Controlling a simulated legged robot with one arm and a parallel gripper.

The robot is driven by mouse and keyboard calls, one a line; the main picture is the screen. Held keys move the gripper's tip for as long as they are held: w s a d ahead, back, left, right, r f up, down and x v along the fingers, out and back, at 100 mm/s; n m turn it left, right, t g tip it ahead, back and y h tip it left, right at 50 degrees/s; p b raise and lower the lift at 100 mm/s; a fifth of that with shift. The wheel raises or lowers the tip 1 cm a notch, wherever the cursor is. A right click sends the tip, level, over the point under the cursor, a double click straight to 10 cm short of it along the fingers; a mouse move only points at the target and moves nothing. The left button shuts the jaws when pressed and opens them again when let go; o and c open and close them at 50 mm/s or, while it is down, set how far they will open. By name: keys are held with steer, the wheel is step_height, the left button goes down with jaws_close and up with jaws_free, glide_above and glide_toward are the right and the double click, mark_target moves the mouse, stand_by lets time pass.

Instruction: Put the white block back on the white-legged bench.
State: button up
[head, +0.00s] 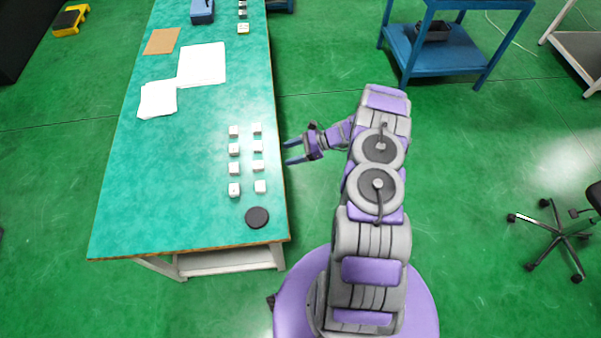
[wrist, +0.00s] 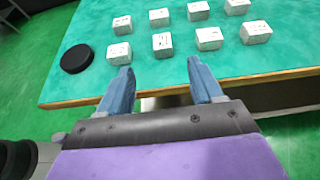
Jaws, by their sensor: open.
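The bench (head: 150,190) has a teal top and white legs. Several small white blocks stand on it in two rows near its right edge, such as one nearest block (head: 260,186) and one in the left row (head: 234,149). They also show in the wrist view, including a front-row block (wrist: 162,44) with faint dark marks on its side. I cannot tell which block the task means. My gripper (head: 287,152) is open at the bench's right edge, beside the rows. In the wrist view my gripper (wrist: 159,68) has nothing between its fingers and touches no block.
A black disc (head: 257,217) lies at the bench's near right. White papers (head: 202,65), a brown sheet (head: 162,41) and a blue box (head: 202,11) lie farther back. A blue cart (head: 445,55) and a wheeled chair (head: 556,236) stand right. Green floor between is clear.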

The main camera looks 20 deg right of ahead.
steer(key=s+a+r+n+g+h, duration=0.15)
steer(key=s+a+r+n, duration=0.3)
steer(key=r, duration=0.45)
steer(key=s+a+r+n+g+h, duration=0.1)
steer(key=s+a+r+n+g, duration=0.3)
steer(key=r, duration=0.5)
steer(key=s+a+r+n+g+h, duration=0.1)
steer(key=s+a+r+n+h, duration=0.25)
steer(key=r, duration=0.55)
steer(key=s+r+n+h, duration=0.3)
steer(key=s+r+n, duration=0.1)
steer(key=s, duration=0.9)
steer(key=s+d+r+n+h, duration=0.1)
steer(key=s+r+n+h, duration=0.2)
steer(key=s, duration=1)
step_height(320, 180, up, 3)
steer(key=n, duration=0.2)
steer(key=shift+s+d+n+h, duration=0.25)
steer(key=shift+d+n+h, duration=0.05)
steer(key=shift+h, duration=0.1)
steer(key=shift+t, duration=0.25)
step_height(320, 180, down, 5)
steer(key=b, duration=0.5)
steer(key=shift+f, duration=0.1)
